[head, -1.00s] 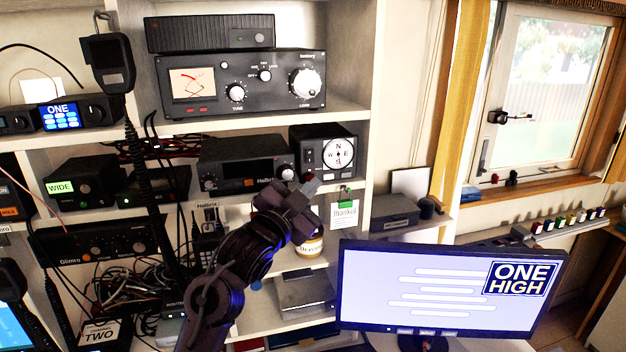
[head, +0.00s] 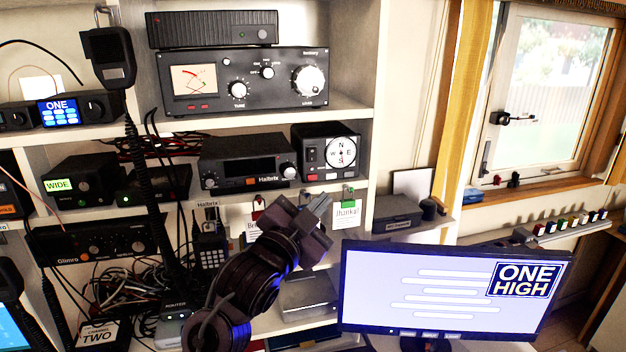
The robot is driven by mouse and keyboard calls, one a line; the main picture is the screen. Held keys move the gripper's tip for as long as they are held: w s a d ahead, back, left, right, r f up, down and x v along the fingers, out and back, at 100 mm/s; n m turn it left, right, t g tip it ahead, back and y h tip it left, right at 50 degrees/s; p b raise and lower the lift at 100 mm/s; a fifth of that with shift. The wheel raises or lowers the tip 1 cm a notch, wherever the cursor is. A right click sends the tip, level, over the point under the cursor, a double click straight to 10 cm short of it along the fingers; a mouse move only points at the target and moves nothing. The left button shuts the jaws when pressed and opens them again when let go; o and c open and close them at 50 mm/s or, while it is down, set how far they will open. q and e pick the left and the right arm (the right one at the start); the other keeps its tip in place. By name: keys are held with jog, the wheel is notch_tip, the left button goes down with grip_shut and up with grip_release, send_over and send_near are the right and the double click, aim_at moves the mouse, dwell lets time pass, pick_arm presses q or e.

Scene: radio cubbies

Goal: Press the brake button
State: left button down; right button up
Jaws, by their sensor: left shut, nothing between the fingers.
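A black box with a round white compass dial (head: 341,152) stands at the right end of the middle shelf. It has a small red button (head: 311,178) and several pale buttons along its lower front, plus switches left of the dial. The labels are too small to read, so I cannot tell which one is the brake button. My left gripper (head: 319,205) is shut and empty. In the picture it is just below the box's front, in front of the shelf edge, and apart from the buttons. My right gripper is not in view.
A black radio (head: 247,165) stands left of the compass box. A note card (head: 346,214) hangs from the shelf edge right of my gripper. A monitor (head: 450,290) stands at the lower right. A microphone (head: 108,58) with a coiled cord hangs at the left.

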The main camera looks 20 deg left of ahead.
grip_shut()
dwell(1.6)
